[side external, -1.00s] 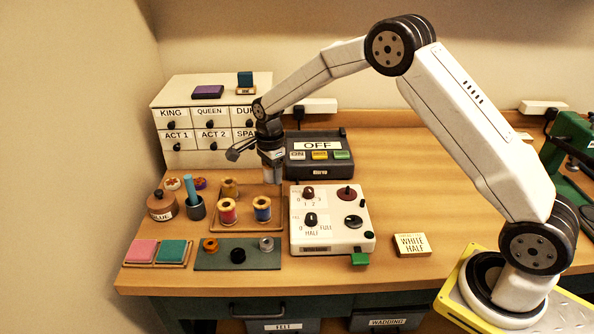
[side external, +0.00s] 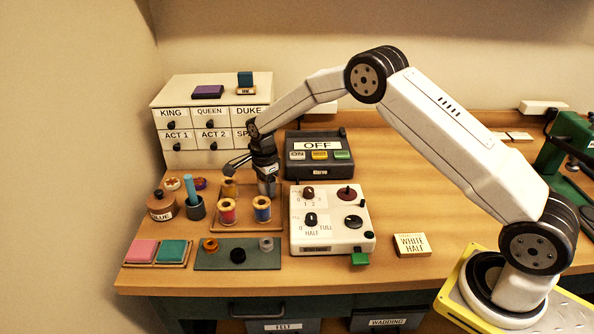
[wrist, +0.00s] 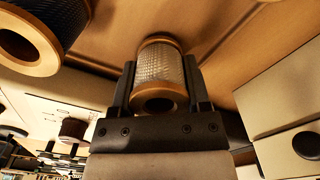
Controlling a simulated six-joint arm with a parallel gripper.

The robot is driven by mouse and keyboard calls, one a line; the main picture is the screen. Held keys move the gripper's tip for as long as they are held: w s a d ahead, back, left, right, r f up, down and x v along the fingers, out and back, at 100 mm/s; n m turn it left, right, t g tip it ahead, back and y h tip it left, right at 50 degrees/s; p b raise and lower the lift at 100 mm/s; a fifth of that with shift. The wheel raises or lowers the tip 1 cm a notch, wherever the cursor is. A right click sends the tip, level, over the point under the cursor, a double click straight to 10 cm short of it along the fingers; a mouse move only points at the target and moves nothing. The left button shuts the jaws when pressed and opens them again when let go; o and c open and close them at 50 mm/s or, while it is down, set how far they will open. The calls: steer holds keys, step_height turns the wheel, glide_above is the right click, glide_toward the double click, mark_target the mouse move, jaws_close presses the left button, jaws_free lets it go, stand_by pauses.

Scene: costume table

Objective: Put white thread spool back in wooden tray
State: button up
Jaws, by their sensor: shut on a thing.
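The white thread spool (wrist: 160,72), with pale thread and wooden ends, sits between the two fingers of my gripper in the wrist view. My gripper (side external: 267,191) is shut on it, over the back right corner of the wooden tray (side external: 238,228). In the side view the fingers mostly hide the spool. I cannot tell whether it touches the tray floor. The tray holds a red spool (side external: 227,210), a blue spool (side external: 262,209) and a yellow spool (side external: 229,189). The blue spool (wrist: 62,22) is close by at the upper left of the wrist view.
A white control box (side external: 332,238) stands right of the tray. The OFF panel (side external: 319,168) and a drawer cabinet (side external: 205,101) stand behind. A green mat (side external: 215,262) with bobbins lies in front. A cup (side external: 195,207) is at left.

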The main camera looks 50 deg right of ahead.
steer(key=shift+f, duration=0.35)
steer(key=o, duration=1.3)
steer(key=shift+r, duration=0.15)
step_height(320, 180, up, 12)
steer(key=shift+r, duration=0.1)
steer(key=shift+s, duration=0.15)
steer(key=s+n+t, duration=0.1)
steer(key=s+n, duration=0.5)
steer(key=s, duration=0.3)
steer(key=s+n, duration=0.7)
steer(key=s, duration=0.3)
steer(key=s+n+t, duration=0.1)
steer(key=s+n, duration=0.5)
steer(key=s, duration=0.3)
steer(key=shift+s+a+f+n+t, duration=0.25)
steer(key=shift+a+f+n+t, duration=0.05)
steer(key=shift+f+n, duration=0.1)
